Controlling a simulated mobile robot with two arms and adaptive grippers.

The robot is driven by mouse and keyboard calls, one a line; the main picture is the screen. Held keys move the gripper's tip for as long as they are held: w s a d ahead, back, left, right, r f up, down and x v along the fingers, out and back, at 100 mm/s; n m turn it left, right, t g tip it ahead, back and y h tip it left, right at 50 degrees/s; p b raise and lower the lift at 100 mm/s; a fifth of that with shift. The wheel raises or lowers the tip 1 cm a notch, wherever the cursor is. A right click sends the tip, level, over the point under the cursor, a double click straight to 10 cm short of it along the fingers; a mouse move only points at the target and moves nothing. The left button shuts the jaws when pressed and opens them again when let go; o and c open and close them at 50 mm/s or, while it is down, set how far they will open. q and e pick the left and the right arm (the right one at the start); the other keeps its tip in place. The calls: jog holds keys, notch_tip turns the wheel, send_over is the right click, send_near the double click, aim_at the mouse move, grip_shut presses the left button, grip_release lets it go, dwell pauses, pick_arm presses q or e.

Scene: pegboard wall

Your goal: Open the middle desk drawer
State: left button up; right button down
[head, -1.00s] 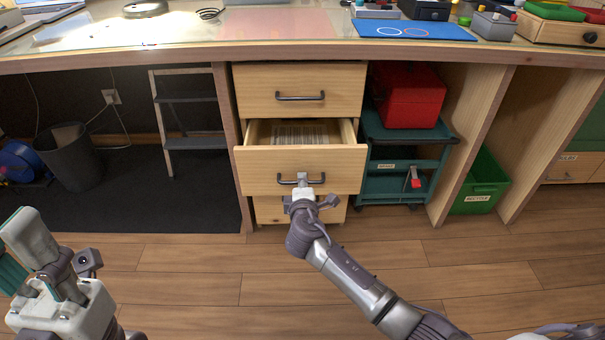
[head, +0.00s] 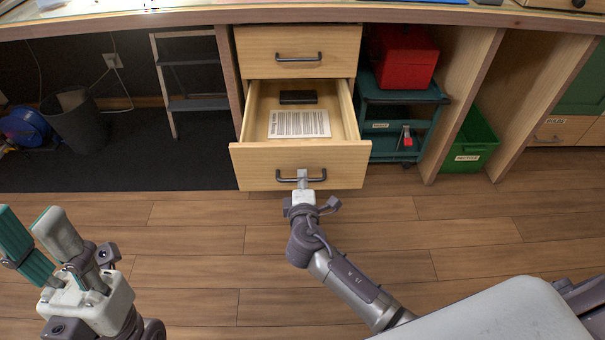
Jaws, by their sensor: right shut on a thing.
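The middle drawer (head: 262,165) is a light wooden drawer, pulled well out from the desk. A striped paper sheet (head: 299,124) and a dark flat object (head: 298,97) lie inside it. My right gripper (head: 302,180) is shut on the dark bar handle (head: 318,179) at the drawer's front. The top drawer (head: 263,50) above is closed. The bottom drawer is hidden behind the open one. My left gripper (head: 38,240) is at the lower left, away from the desk, with its fingers apart and nothing between them.
A red toolbox (head: 403,58) sits on a teal cart (head: 395,128) right of the drawers. A green bin (head: 473,140) stands farther right. A step ladder (head: 190,85) and a dark waste bin (head: 76,123) are at the left. The wooden floor in front is clear.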

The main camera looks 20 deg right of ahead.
jog(key=c, duration=1.2)
grip_release()
jog(key=shift+s, duration=0.1)
jog(key=v, duration=1.1)
jog(key=shift+s+a, duration=0.2)
jog(key=shift+s, duration=0.15)
